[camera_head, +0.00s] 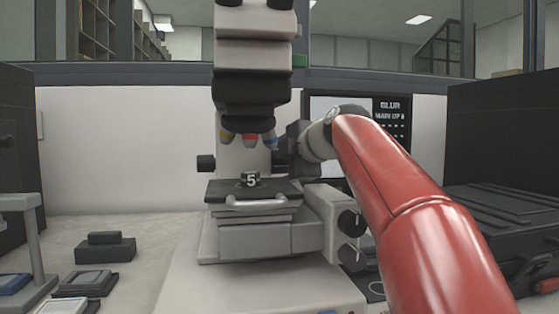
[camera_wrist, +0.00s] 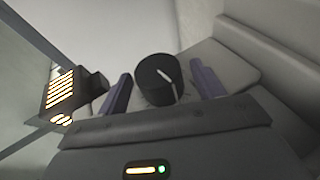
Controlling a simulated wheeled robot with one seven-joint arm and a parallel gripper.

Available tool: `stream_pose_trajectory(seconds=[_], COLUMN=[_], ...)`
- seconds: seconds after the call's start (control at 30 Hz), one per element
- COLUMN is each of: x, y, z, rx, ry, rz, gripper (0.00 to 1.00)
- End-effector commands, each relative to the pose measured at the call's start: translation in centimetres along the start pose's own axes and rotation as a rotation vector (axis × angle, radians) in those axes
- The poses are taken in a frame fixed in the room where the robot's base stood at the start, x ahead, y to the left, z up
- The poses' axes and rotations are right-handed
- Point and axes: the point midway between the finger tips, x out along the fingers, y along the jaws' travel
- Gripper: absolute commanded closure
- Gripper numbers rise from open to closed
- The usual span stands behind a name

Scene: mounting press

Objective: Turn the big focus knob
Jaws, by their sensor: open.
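A round black knob (camera_wrist: 158,80) with a white line on its face shows in the wrist view, on a pale housing. My gripper (camera_wrist: 163,84) is open, with one purple finger on each side of this knob; I cannot tell whether they touch it. In the head view the microscope (camera_head: 262,240) stands in the middle. Two dark knobs, an upper one (camera_head: 351,222) and a lower one (camera_head: 352,257), sit on its right side. My red arm reaches to the microscope's right side and hides part of it there. I cannot tell which knob the wrist view shows.
A smaller dark knob (camera_head: 206,163) is on the microscope's left side. Its stage (camera_head: 222,190) carries a small block marked 5 (camera_head: 251,180). A screen (camera_head: 390,115) stands behind my arm. A dark case (camera_head: 500,215) is at right, and small dark boxes (camera_head: 106,248) lie at left.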

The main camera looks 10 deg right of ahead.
Motion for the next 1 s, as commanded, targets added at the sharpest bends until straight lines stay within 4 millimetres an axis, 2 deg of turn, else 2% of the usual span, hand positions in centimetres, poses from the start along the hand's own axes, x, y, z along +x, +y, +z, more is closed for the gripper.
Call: stream_pose_trajectory(seconds=[0.1,0.37,0.7,1.0], x=[0.66,0.74,0.71,0.50], y=[0.01,-0.01,-0.01,0.90], z=[-0.03,-0.03,-0.04,-0.22], rx=[0.000,0.000,0.000,0.032], ry=[0.000,0.000,0.000,0.001], rz=[0.000,0.000,0.000,-0.096], gripper=[0.32,0.34,0.77,0.77])
